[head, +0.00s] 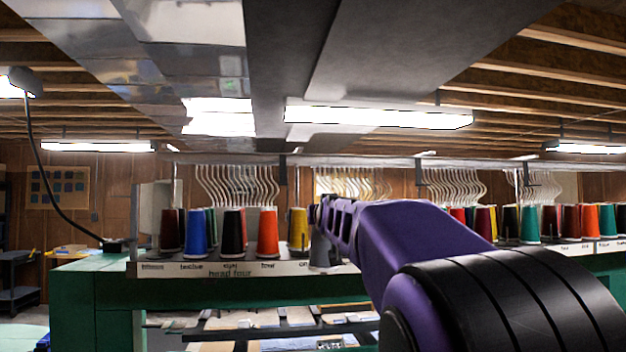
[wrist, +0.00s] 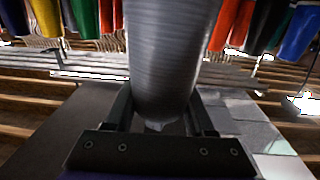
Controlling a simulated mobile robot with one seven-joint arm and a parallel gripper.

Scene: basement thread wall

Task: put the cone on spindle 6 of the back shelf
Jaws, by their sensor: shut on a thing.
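The grey cone (head: 322,253) shows below my gripper (head: 320,215) in the head view, just right of a yellow cone (head: 298,232) at the labelled shelf (head: 215,269). In the wrist view the grey cone (wrist: 172,60) fills the middle, between the two fingers of my gripper (wrist: 162,103). My gripper is shut on it. My arm hides the shelf to the right of the grey cone. The spindle under it is hidden, and I cannot tell whether its base touches the shelf. The cone looks about upright in the head view.
Orange (head: 268,232), black (head: 234,232) and blue (head: 196,232) cones stand left on the same shelf. More cones, including a teal one (head: 530,224), stand right of my arm. Curved wire guides (head: 238,184) hang above. A green frame (head: 100,300) is below.

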